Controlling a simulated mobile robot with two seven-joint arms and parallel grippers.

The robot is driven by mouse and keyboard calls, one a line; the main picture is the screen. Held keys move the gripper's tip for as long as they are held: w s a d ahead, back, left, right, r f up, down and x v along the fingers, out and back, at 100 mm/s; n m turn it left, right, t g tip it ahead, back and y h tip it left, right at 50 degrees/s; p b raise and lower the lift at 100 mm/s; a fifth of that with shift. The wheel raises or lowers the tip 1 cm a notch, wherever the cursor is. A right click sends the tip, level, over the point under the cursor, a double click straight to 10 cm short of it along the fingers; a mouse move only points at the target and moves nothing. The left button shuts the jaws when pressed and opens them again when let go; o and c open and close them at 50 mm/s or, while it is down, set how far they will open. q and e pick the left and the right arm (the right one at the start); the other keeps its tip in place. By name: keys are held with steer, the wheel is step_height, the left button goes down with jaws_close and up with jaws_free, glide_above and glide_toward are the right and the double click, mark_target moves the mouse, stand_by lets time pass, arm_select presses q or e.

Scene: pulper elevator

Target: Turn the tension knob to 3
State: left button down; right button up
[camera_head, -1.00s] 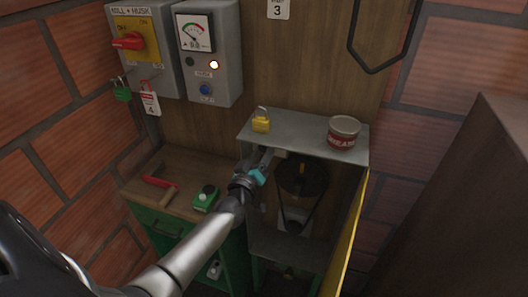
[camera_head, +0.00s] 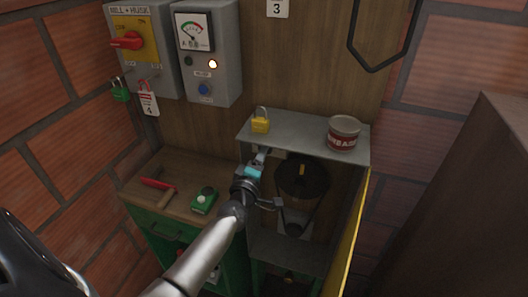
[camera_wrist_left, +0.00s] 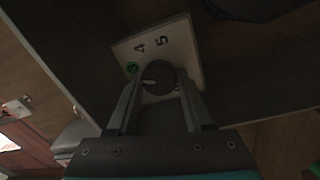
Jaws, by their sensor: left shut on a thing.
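The tension knob (camera_wrist_left: 160,76) is a dark round knob with a pale pointer mark, on a light dial plate (camera_wrist_left: 183,46) in the left wrist view. The plate shows a green 3 and dark 4 and 5. The pale mark points left and slightly down, to just below the green 3. My left gripper (camera_wrist_left: 158,90) is shut on the knob, one finger on each side. In the head view my left gripper (camera_head: 259,158) is at the left side of the open metal cabinet (camera_head: 290,128), and the knob is hidden there. My right gripper is not in view.
A yellow padlock (camera_head: 260,126) and a red-and-white tin (camera_head: 343,134) stand on the cabinet top. A dark pulley (camera_head: 302,180) is inside, beside my wrist. A green device (camera_head: 204,201) and a red-handled tool (camera_head: 158,184) lie on the wooden bench. A yellow door (camera_head: 345,235) stands open at right.

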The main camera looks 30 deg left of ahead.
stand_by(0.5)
arm_select(q)
steer(key=shift+c, duration=1.4)
jaws_free()
steer(key=v, duration=1.5)
steer(key=shift+s, duration=0.15)
steer(key=shift+d, duration=0.15)
